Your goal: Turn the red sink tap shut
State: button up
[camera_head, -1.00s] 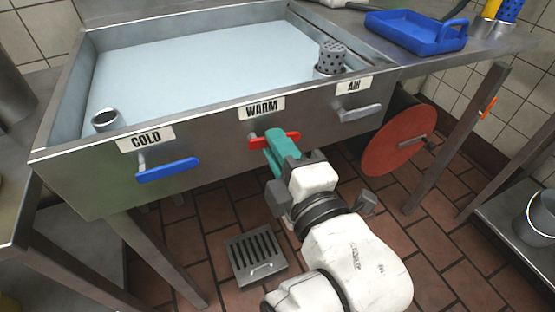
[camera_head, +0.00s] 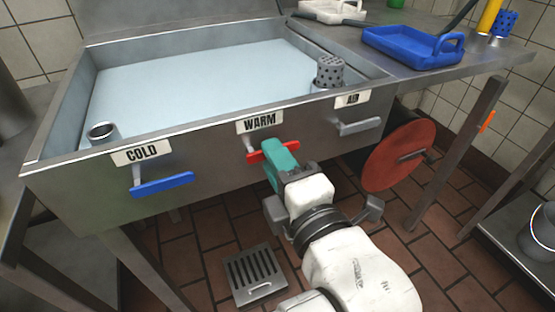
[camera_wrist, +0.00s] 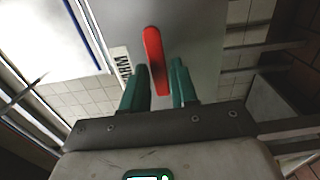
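The red tap handle (camera_head: 256,157) sits below the WARM label (camera_head: 260,122) on the front of the steel sink (camera_head: 205,148). My gripper (camera_head: 277,150) reaches up to it from below, and its teal fingers hide the handle's middle. In the wrist view, the red handle (camera_wrist: 154,50) runs lengthwise, with its near end between the two teal fingers of my gripper (camera_wrist: 160,72). The fingers are apart, one on each side of the handle. A slight gap shows on the right; whether the left finger touches is unclear.
A blue COLD handle (camera_head: 162,185) is to the left and a grey AIR handle (camera_head: 359,127) to the right. A red disc (camera_head: 397,158) stands beyond the sink's right end. A floor drain (camera_head: 256,275) lies below. A blue tray (camera_head: 412,48) rests on the counter.

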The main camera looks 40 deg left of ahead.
jog(key=shift+o, duration=1.4)
jog(key=shift+d, duration=0.1)
jog(key=p+v, duration=0.2)
jog(key=v, duration=0.8)
jog(key=shift+s+d, duration=0.15)
jog(key=shift+d, duration=0.1)
